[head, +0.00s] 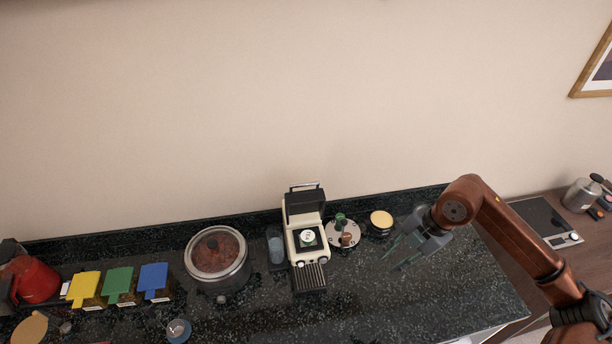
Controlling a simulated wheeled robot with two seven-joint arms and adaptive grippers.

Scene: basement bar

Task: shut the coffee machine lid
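The coffee machine (306,244) is cream and black and stands on the dark stone counter near the middle of the view. Its black lid (304,203) is raised at the back, with a metal handle at its top edge. My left gripper is not in view.
A round tray (342,241) with small items and a yellow-lidded jar (381,220) stand between machine and gripper. Left of the machine are a glass-lidded pot (216,254), coloured boxes (119,283) and a red kettle (33,280). The counter's front right (440,300) is clear.

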